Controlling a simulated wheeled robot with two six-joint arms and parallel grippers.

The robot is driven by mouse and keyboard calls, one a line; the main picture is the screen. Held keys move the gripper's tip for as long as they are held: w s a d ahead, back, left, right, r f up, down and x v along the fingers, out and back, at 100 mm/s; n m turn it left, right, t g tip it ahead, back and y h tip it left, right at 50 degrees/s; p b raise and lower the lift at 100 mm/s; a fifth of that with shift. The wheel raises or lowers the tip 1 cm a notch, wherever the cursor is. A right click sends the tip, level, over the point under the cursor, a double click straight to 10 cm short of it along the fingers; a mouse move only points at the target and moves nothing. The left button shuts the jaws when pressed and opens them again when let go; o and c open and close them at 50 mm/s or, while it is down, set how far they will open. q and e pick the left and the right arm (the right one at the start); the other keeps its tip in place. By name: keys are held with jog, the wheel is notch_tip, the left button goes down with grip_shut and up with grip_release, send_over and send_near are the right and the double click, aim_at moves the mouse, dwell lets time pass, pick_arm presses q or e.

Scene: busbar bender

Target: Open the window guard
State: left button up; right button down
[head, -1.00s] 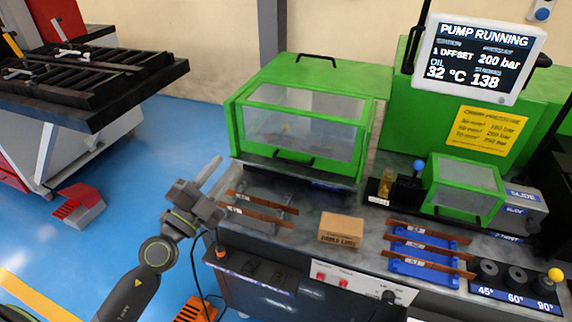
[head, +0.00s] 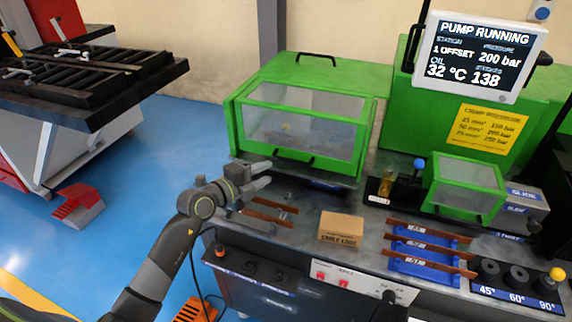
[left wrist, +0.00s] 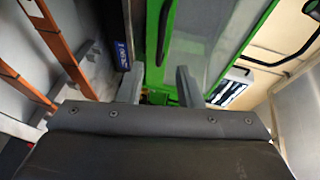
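The window guard (head: 300,122) is a green-framed box with a clear front pane at the back left of the bench; it looks closed. Its black handle (head: 294,158) runs along the lower front edge. My left gripper (head: 268,175) is open and empty, just left of and below the handle. In the left wrist view the two grey fingers of my left gripper (left wrist: 159,84) stand apart, with the dark handle (left wrist: 163,45) and green frame beyond the gap. I see no contact with the handle. My right gripper is not in view.
Copper bars on a rack (head: 268,212) lie below my left gripper. A cardboard box (head: 340,229) and blue racks (head: 425,249) stand to the right. A smaller green guard (head: 465,188) and a screen (head: 478,58) are farther right.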

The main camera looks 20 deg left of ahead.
aim_at(290, 161)
pick_arm(q)
jog(key=x, duration=0.9)
jog(key=shift+b, duration=0.4)
grip_shut()
